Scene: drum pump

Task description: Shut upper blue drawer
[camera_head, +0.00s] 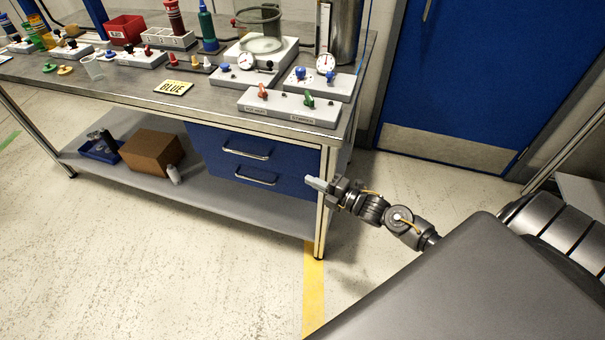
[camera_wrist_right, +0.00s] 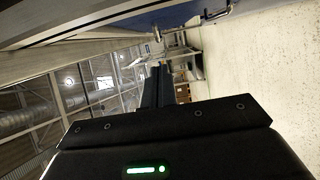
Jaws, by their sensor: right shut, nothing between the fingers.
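The blue drawer unit hangs under the right end of the bench. Its upper blue drawer (camera_head: 225,137) has a silver bar handle (camera_head: 247,154). The lower blue drawer (camera_head: 290,186) has a similar handle (camera_head: 255,179). The upper front looks about level with the lower one; a small gap cannot be told from here. My right gripper (camera_head: 314,183) is shut and empty, by the right end of the lower drawer front, near the bench leg. Whether it touches the unit is unclear. Its shut fingers (camera_wrist_right: 158,88) also show in the right wrist view. My left gripper is out of view.
The bench's front right leg (camera_head: 323,205) stands close to my right gripper. The lower shelf (camera_head: 235,205) holds a cardboard box (camera_head: 152,151) and a blue tray (camera_head: 97,150). The floor in front is clear.

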